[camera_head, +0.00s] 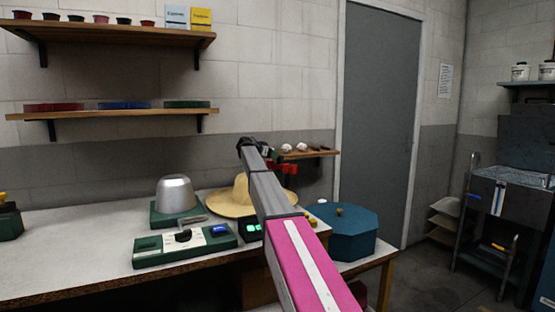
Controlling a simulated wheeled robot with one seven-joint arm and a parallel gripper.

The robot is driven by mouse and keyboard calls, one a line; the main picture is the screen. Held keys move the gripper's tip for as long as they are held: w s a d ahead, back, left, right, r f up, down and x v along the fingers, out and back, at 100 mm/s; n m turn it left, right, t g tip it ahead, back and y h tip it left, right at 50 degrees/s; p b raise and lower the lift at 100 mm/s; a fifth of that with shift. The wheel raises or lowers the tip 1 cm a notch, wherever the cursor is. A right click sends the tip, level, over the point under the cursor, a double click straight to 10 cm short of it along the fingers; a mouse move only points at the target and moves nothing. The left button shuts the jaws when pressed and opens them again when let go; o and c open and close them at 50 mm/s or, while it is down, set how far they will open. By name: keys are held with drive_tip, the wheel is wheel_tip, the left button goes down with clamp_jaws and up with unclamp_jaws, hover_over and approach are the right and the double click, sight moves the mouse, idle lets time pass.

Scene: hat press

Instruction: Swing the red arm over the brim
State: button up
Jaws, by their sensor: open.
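My arm reaches up and away from the lower right, and my gripper (266,155) is a small dark shape at its far end, open, its fingers hard to make out. A straw hat (234,201) with a wide brim lies on the bench, its right part hidden behind my arm. Small red parts (285,169) show just right of my arm, above the hat's right side. I cannot tell whether they are the red arm. My gripper appears above the hat in the picture, and I see no hold on anything.
A grey metal dome (175,193) on a green base and a green control box (185,244) stand left of the hat. A device with a green display (250,230) is in front. A blue lidded box (346,235) stands right. The bench's left front (60,260) is clear.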

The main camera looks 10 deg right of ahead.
sight(281, 166)
drive_tip(key=x, duration=0.5)
clamp_jaws()
drive_tip(key=n+t+y, duration=0.1)
drive_tip(key=s+n+t+y, duration=0.1)
drive_tip(key=n+t, duration=0.1)
drive_tip(key=s+a+n+t+y, duration=0.1)
drive_tip(key=shift+a+n, duration=0.15)
drive_tip(key=shift+n, duration=0.25)
unclamp_jaws()
